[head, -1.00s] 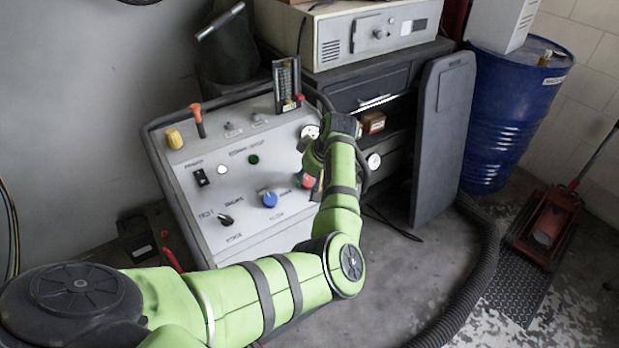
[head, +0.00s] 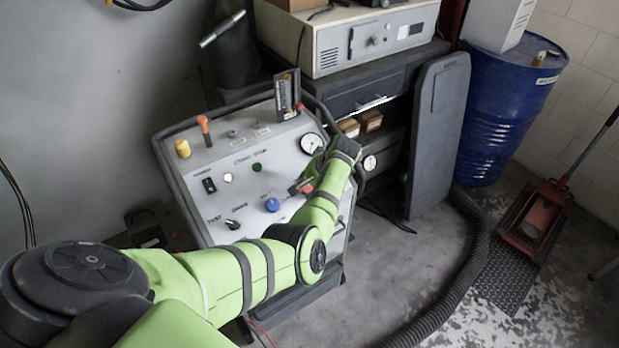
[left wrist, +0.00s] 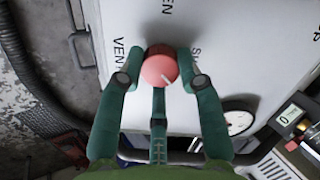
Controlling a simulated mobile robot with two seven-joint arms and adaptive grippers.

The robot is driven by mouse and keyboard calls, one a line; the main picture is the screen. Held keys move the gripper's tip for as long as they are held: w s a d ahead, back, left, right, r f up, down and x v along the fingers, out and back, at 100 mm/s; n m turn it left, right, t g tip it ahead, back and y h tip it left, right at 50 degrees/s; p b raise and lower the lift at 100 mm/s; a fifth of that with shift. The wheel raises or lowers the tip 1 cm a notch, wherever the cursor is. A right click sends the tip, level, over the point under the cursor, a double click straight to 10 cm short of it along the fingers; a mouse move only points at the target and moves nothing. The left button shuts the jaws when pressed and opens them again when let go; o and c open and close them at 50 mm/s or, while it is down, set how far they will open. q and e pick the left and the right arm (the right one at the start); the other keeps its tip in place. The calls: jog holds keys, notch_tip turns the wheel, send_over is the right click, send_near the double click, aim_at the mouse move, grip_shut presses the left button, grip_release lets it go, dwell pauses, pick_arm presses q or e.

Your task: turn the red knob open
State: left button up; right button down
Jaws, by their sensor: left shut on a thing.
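The red knob (left wrist: 160,68) is round, with a white pointer mark toward its lower right in the left wrist view. It sits on the sloped pale control panel (head: 235,160), where it is partly hidden in the head view (head: 307,189). My left gripper (left wrist: 160,76) has dark green fingers on both sides of the knob and a third below it; it is shut on the knob. In the head view the gripper (head: 299,187) is mostly hidden by my arm. Lettering including "VENT" stands beside the knob. My right gripper is not in view.
A blue knob (head: 272,204), a black switch (head: 209,186) and a white gauge (head: 312,143) are on the same panel. A dark cabinet (head: 380,75) stands behind, with a blue drum (head: 505,110) and a red jack (head: 535,220) to the right. A black hose (head: 470,280) crosses the floor.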

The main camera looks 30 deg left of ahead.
pick_arm(q)
jog(key=m+p, duration=0.2)
jog(key=m, duration=0.2)
jog(key=shift+s+m+p, duration=0.15)
jog(key=shift+m+p, duration=0.15)
jog(key=shift+p, duration=0.1)
jog(key=m+p, duration=0.2)
jog(key=m, duration=0.2)
jog(key=shift+f+y, duration=0.1)
jog(key=shift+y, duration=0.2)
jog(key=shift+m, duration=0.3)
jog(key=o, duration=1.1)
jog(key=shift+o, duration=0.2)
jog(key=shift+d+r, duration=0.2)
jog(key=shift+r, duration=0.05)
jog(key=v, duration=1.1)
jog(key=shift+s, duration=0.25)
